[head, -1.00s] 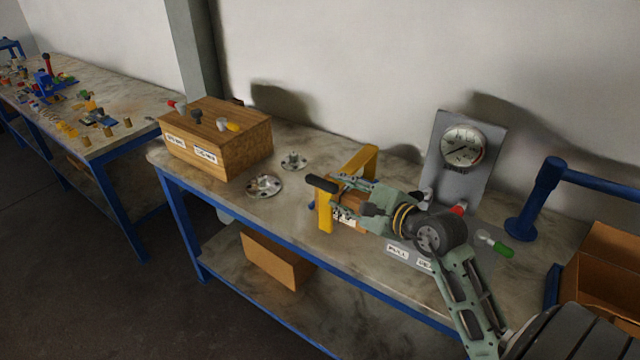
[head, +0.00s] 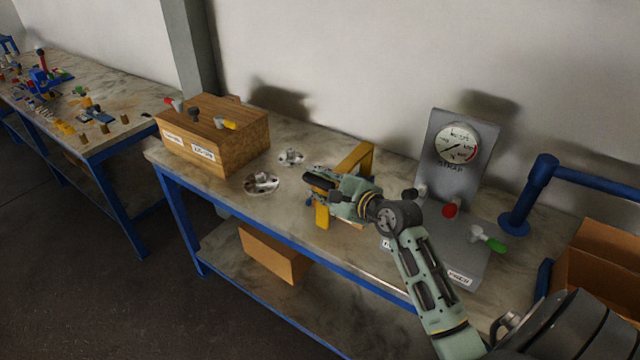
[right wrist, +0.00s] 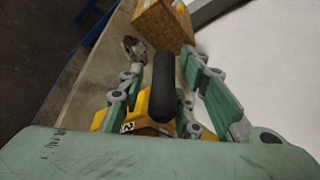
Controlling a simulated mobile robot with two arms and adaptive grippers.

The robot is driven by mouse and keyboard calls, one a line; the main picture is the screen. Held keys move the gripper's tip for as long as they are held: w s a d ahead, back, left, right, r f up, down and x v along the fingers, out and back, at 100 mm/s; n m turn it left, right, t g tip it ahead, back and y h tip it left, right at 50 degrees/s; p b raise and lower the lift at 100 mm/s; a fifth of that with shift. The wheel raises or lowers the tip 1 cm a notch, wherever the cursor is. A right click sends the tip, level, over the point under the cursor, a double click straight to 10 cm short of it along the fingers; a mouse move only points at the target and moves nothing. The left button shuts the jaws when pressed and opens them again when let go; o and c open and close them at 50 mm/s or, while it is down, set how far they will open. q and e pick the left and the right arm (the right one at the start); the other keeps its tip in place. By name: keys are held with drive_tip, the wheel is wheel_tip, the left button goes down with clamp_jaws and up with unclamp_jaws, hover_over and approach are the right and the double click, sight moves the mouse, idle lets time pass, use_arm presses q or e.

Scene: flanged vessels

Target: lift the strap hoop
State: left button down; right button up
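A yellow frame (head: 357,160) stands on the grey bench, with a black rounded grip bar (head: 318,180) at its near left side. I take these to be the strap hoop; no label on it can be read. My right gripper (head: 324,182) is at the black bar and hides much of the frame. In the right wrist view the black bar (right wrist: 165,85) lies between the two fingers of the right gripper (right wrist: 163,68), with a visible gap on each side. The fingers look open. Yellow parts (right wrist: 142,108) show below the bar. My left gripper is out of view.
A gauge panel (head: 435,155) with red and green knobs stands right of the frame. A wooden box (head: 215,135) with coloured handles stands at the left. Two metal flanges (head: 262,183) lie between box and frame. A blue post (head: 530,200) and a cardboard box (head: 600,265) are at right.

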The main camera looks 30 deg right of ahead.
drive_tip(key=shift+f, duration=0.15)
clamp_jaws()
